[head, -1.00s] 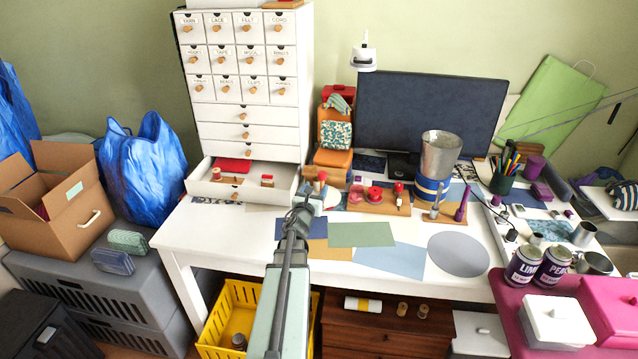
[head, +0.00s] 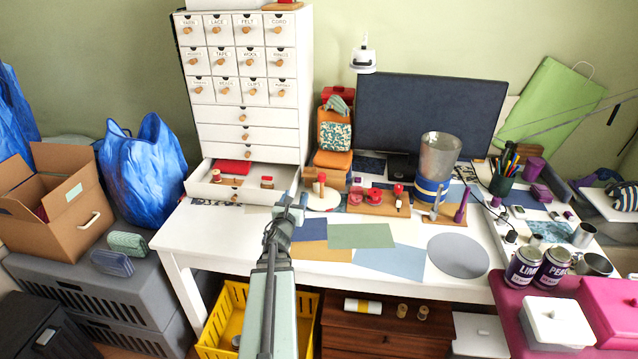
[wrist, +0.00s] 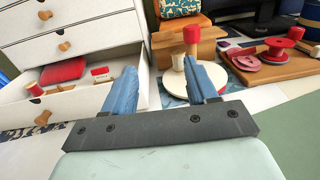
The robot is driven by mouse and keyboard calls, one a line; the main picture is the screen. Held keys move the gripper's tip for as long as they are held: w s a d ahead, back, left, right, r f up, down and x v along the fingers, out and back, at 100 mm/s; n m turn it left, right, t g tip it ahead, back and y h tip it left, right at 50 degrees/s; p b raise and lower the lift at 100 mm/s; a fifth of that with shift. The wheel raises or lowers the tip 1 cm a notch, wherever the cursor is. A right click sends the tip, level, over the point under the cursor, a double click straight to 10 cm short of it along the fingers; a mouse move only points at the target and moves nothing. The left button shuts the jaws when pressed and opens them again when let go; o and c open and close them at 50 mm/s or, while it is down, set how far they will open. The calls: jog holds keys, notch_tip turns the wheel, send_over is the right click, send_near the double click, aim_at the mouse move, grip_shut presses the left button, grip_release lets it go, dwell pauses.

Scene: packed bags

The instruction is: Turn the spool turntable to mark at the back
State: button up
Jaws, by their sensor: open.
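The spool turntable is a white disc (head: 331,201) on the white desk, just right of the open drawer; it also shows in the wrist view (wrist: 240,83). A red-topped peg (head: 322,181) stands upright on it; the red top also shows in the wrist view (wrist: 191,34). A cream spool (wrist: 178,62) stands at its left side in the wrist view. My gripper (head: 290,207) is just left of the disc. In the wrist view its blue fingers (wrist: 162,72) are apart with nothing held, and the right finger covers part of the disc. I cannot make out the mark.
The open drawer (head: 240,191) with spools lies close on the left. A wooden block (wrist: 172,45) stands behind the turntable. A wooden board (head: 379,207) with red spools is at its right. Flat sheets (head: 360,236) cover the desk in front.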

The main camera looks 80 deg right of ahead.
jog(key=w+t, duration=0.1)
jog(key=w, duration=0.5)
jog(key=m+g+y, duration=0.3)
jog(key=m+g, duration=0.3)
jog(key=g, duration=0.4)
send_near(319, 178)
jog(key=x, duration=1.1)
jog(key=shift+d+f, duration=0.1)
jog(key=shift+d, duration=0.15)
grip_shut()
